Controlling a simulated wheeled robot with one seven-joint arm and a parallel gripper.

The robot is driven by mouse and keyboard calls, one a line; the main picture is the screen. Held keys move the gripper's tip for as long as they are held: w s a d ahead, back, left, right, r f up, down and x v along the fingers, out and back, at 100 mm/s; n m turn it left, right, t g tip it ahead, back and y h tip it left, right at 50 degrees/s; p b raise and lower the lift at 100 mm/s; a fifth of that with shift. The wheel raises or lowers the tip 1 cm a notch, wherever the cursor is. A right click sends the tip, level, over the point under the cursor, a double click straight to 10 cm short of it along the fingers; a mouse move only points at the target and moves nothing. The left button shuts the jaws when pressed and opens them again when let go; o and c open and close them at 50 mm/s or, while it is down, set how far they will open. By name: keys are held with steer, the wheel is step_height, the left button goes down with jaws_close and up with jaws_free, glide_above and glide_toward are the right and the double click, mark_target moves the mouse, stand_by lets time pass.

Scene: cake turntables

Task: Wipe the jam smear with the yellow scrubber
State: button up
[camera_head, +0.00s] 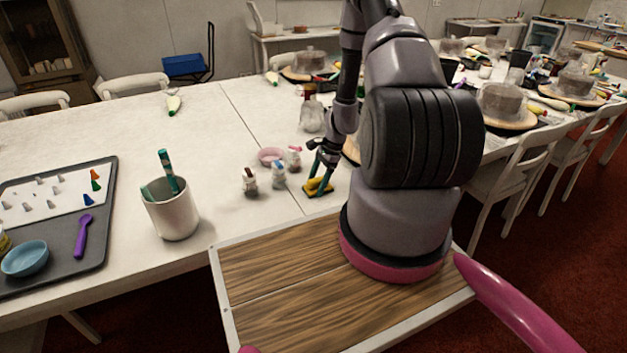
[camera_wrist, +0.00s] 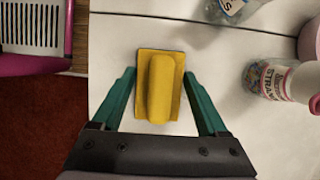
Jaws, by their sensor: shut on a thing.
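The yellow scrubber (camera_head: 318,187) is at the white table's near edge, left of my arm. My gripper (camera_head: 322,178) is above it, pointing down. In the wrist view the scrubber (camera_wrist: 160,88), a flat yellow pad with a raised rounded grip, lies between the teal fingers of my gripper (camera_wrist: 160,76). The gripper is shut on it. The scrubber is at or just above the tabletop; I cannot tell if it touches. I see no jam smear in either view; the scrubber or my arm may hide it.
Small bottles (camera_head: 279,175) and a pink bowl (camera_head: 271,156) stand just left of the gripper. A labelled bottle (camera_wrist: 285,80) is close on the right in the wrist view. A white cup (camera_head: 172,214) and a grey tray (camera_head: 100,190) are farther left.

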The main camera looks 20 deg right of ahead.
steer(key=shift+s, duration=0.2)
steer(key=shift+w+r, duration=0.15)
steer(key=shift+r, duration=2.9)
steer(key=shift+r, duration=1.5)
